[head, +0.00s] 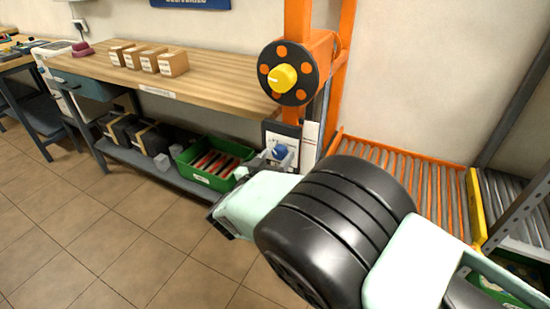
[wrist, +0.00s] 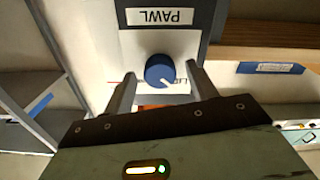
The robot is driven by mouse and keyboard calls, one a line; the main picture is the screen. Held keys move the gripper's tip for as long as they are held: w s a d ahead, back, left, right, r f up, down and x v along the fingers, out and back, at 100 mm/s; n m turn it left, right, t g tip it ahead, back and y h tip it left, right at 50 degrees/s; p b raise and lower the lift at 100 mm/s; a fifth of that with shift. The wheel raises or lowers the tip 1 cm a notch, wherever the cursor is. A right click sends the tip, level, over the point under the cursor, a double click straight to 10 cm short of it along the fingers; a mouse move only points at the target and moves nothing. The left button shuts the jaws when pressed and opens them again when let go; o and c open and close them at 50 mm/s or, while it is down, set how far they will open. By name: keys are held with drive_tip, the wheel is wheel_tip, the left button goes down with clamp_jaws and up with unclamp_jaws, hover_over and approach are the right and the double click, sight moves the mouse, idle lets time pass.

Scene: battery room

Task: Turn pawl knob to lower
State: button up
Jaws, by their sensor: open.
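The blue pawl knob (wrist: 160,70) sits on a white panel under an upside-down PAWL label (wrist: 161,16) in the wrist view. Its white pointer mark points to the lower right of the picture. Lettering beside the knob is partly hidden by my right finger. My gripper (wrist: 159,77) is open, one finger on each side of the knob; I cannot tell whether either touches it. In the head view the blue knob (head: 280,151) shows low on the orange hoist post, just beyond my mint-green hand.
A black wheel with orange dots and a yellow hub (head: 283,77) is on the orange post (head: 297,20) above the knob. A wooden bench (head: 215,82) stands left, with a green crate (head: 207,179) on its lower shelf. An orange roller conveyor (head: 425,180) lies right. The floor at left is clear.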

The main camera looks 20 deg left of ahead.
drive_tip(key=c, duration=1)
drive_tip(key=m+b, duration=0.2)
drive_tip(key=b, duration=0.1)
drive_tip(key=shift+f+m, duration=0.2)
drive_tip(key=shift+m, duration=0.2)
drive_tip(key=m+b, duration=1)
drive_tip(key=shift+m, duration=0.4)
drive_tip(key=m+b, duration=0.4)
drive_tip(key=shift+r+b, duration=0.15)
drive_tip(key=shift+b, duration=0.15)
drive_tip(key=shift+m, duration=0.3)
